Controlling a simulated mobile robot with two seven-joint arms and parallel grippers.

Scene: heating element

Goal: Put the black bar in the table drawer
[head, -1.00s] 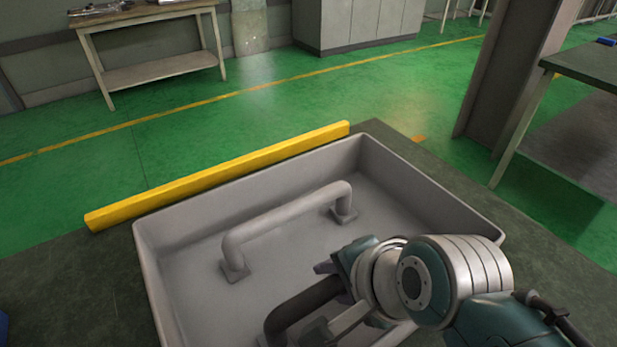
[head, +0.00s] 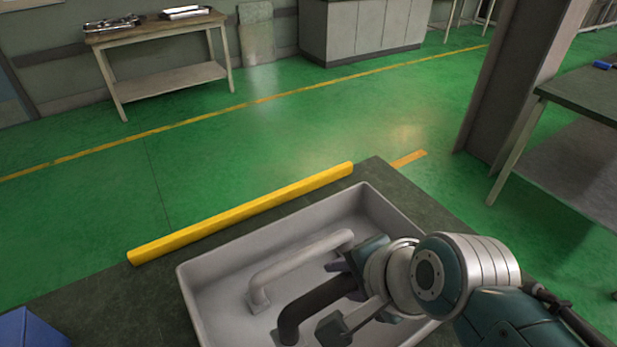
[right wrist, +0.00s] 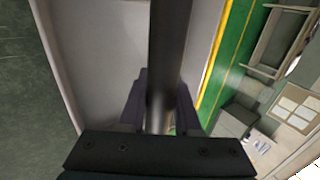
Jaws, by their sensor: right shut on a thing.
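The black bar (head: 318,297) is a dark curved handle-like bar above the grey tray in the head view. My right gripper (head: 345,275) is shut on its far end. In the right wrist view the bar (right wrist: 170,50) runs straight between the two fingers (right wrist: 160,110). The grey tray (head: 200,300) holds a second, light grey bar (head: 300,262) of like shape, lying on its floor. I cannot tell whether the black bar touches the tray. No table drawer is recognisable in view. My left gripper is out of view.
A yellow bar (head: 240,213) lies along the far edge of the dark green table (head: 90,290). A blue object (head: 30,328) is at the lower left. A wooden workbench (head: 165,80), grey cabinets (head: 360,30) and another table (head: 590,95) stand beyond. The green floor between is clear.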

